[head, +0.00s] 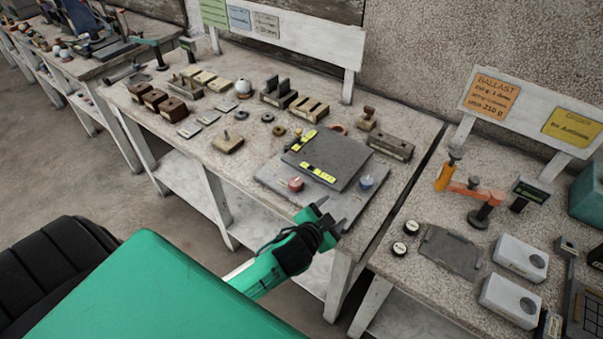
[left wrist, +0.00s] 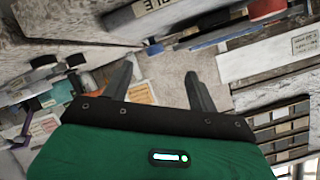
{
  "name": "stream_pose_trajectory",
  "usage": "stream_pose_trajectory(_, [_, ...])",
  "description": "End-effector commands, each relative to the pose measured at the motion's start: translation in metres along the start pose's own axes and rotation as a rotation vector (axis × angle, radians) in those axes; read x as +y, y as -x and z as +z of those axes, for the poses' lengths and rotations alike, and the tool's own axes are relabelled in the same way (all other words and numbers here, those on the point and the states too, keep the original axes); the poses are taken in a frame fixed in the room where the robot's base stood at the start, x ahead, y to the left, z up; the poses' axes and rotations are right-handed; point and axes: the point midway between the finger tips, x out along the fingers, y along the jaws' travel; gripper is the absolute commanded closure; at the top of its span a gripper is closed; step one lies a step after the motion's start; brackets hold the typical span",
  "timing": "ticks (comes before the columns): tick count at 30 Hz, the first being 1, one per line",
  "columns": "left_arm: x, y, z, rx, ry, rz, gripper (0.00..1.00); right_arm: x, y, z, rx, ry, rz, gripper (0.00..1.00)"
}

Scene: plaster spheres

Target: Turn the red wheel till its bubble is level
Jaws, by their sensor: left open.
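The red wheel (head: 296,184) sits at the front left corner of a grey levelling plate (head: 329,157) on the bench. A blue wheel (head: 366,182) is at its front right corner. Two yellow bubble vials lie on the plate, one along the front (head: 318,173) and one along the left side (head: 303,141); their bubbles are too small to read. My left gripper (head: 332,214) is open and empty, in front of the plate's near edge, right of and nearer than the red wheel, not touching it. Its open fingers (left wrist: 160,70) also show in the left wrist view. My right gripper is not in view.
Left of the plate, the bench holds wooden blocks, a white sphere (head: 243,87) and small rings. A labelled block (head: 390,147) stands behind the plate. The right bench holds an orange-handled tool (head: 446,175), white scales (head: 521,257) and a dark flat pad (head: 450,252).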

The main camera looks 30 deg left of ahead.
Motion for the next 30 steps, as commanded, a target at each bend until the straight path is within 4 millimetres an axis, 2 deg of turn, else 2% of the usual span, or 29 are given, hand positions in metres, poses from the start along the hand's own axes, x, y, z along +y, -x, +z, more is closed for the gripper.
stream_pose_trajectory(4, [-0.011,-0.009,-0.041,0.148,-0.077,-0.024,0.41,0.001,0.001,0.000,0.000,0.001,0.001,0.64])
stream_pose_trajectory(11, [-0.018,-0.015,-0.112,0.430,-0.243,-0.040,0.41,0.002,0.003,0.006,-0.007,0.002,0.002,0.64])
stream_pose_trajectory(15, [-0.014,-0.011,-0.168,0.682,-0.426,-0.018,0.41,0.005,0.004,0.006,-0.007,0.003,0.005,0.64])
stream_pose_trajectory(19, [0.003,0.001,-0.209,0.934,-0.660,0.055,0.41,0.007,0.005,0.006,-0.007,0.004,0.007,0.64])
stream_pose_trajectory(21, [0.014,0.008,-0.220,1.047,-0.797,0.116,0.41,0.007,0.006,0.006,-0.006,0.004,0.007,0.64])
stream_pose_trajectory(24, [0.027,0.014,-0.222,1.175,-1.005,0.226,0.41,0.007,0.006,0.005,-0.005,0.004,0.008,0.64])
stream_pose_trajectory(26, [0.033,0.015,-0.215,1.230,-1.134,0.308,0.41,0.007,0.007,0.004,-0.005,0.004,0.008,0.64])
stream_pose_trajectory(30, [0.030,0.010,-0.184,1.278,-1.442,0.533,0.41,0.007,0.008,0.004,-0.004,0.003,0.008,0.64])
